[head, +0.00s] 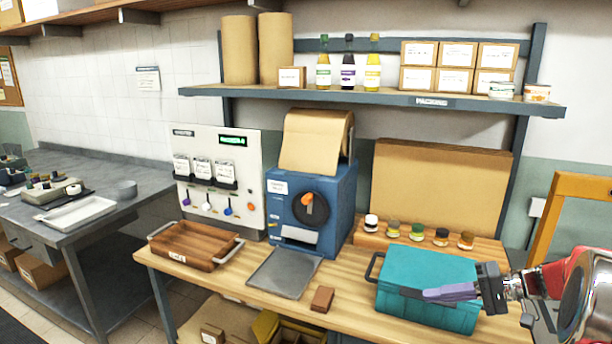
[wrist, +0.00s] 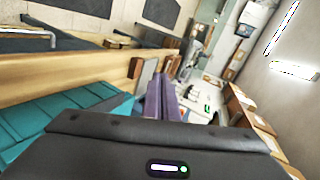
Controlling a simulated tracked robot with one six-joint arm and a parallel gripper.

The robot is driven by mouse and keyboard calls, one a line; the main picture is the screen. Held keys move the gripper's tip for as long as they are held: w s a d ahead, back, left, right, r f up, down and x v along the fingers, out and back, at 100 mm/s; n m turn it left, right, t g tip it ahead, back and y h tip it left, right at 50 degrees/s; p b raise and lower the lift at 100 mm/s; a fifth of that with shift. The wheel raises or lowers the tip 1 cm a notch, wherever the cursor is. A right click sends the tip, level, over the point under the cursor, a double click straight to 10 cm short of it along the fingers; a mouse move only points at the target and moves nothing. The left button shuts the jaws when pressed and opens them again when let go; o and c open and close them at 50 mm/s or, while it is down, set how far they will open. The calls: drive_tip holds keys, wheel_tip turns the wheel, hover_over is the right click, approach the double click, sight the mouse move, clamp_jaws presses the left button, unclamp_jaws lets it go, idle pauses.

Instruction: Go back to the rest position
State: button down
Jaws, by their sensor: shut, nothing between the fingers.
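My gripper (head: 452,292) is at the right of the head view, on the end of my red and grey arm. Its purple-grey fingers are shut with nothing between them. They point left and show in front of the teal box (head: 428,266) on the wooden table. I cannot tell whether they touch the box. In the wrist view the shut fingers (wrist: 168,98) extend away from the dark gripper body, and the teal box (wrist: 75,120) lies to their left.
On the table (head: 345,276) are a wooden tray (head: 190,246), a blue machine (head: 312,205), a grey plate (head: 284,273), a brown block (head: 322,299) and several small jars (head: 418,232). A shelf (head: 390,98) holds bottles and boxes above. An orange frame (head: 555,215) stands near my arm.

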drive_tip(key=s+a+r+n+g+h, duration=0.1)
drive_tip(key=s+a+r+g+h, duration=0.3)
drive_tip(key=s+a, duration=0.75)
drive_tip(key=s+a+t+h, duration=0.2)
drive_tip(key=s+h, duration=0.2)
drive_tip(key=s, duration=0.4)
drive_tip(key=s+a+n+t+h, duration=0.1)
drive_tip(key=s+h, duration=0.3)
drive_tip(key=s, duration=0.4)
drive_tip(key=shift+s+a+r+t+h, duration=0.3)
drive_tip(key=shift+a+t, duration=0.25)
drive_tip(key=shift+t, duration=0.35)
drive_tip(key=c, duration=2.5)
unclamp_jaws()
